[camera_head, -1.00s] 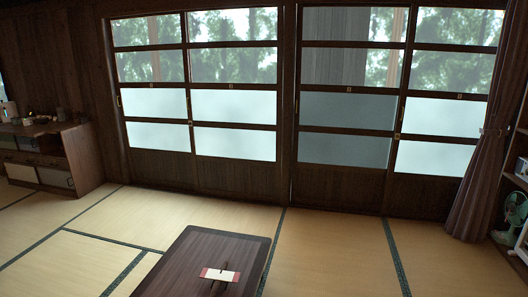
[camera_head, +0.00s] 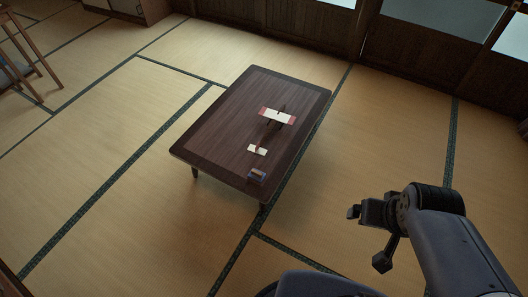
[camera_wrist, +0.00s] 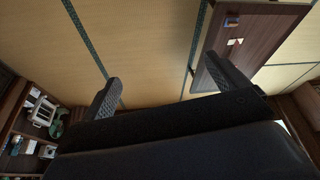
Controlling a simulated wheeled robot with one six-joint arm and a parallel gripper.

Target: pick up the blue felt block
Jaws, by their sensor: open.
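A small dark blue block (camera_head: 257,175) with a tan or brownish patch lies on the low dark wooden table (camera_head: 215,139), close to its near right corner. It also shows in the wrist view (camera_wrist: 231,22), at the upper right, blue with an orange patch. My gripper (camera_head: 368,237) is open and empty, in the air to the right of the table. In the wrist view the two fingers (camera_wrist: 165,78) are spread wide with only floor between them, and the block is beyond the right finger.
A small white card (camera_head: 257,150) lies beside the block. A white piece with red ends (camera_head: 277,116) lies farther back on the table. Tatami floor (camera_head: 105,170) is clear around the table. A wooden stool or chair (camera_head: 28,60) stands at the upper left.

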